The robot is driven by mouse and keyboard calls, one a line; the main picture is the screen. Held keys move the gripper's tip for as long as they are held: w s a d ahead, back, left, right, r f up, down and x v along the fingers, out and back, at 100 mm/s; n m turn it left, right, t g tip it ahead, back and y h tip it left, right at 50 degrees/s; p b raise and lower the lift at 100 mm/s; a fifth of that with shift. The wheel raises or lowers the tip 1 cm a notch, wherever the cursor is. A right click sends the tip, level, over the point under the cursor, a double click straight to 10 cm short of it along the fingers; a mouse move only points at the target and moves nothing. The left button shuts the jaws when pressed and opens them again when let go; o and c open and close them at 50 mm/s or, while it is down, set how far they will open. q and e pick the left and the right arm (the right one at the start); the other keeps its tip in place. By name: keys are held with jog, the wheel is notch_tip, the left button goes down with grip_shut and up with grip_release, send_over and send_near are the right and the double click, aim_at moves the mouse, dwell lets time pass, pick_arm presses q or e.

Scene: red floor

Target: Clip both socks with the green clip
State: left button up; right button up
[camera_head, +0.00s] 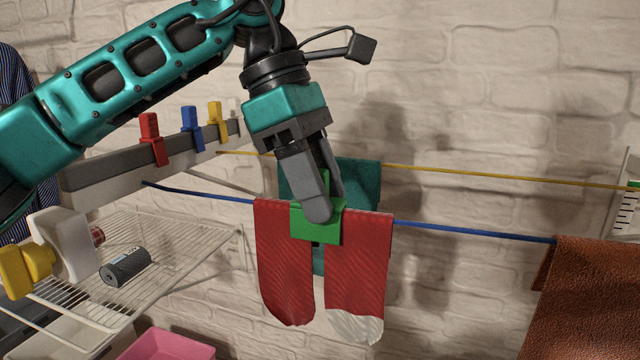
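Two red socks hang side by side from the blue line: the left sock (284,275) and the right sock (358,270), whose toe is white. The green clip (318,232) sits at the line, spanning the gap and overlapping the inner top edges of both socks. My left gripper (326,208) comes down from above with its fingers around the upper part of the clip, which shows green between them. The near finger hides part of the clip. How firmly each sock is gripped by the clip cannot be seen. My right gripper is not in view.
A teal cloth (360,180) hangs behind the socks, near the yellow line (470,174). A brown cloth (585,300) hangs at the right. Red, blue and yellow clips (151,138) stand on a grey bar at the left, above a white wire rack (185,245). A pink bin (165,346) is below.

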pick_arm(q)
jog(key=o, duration=0.3)
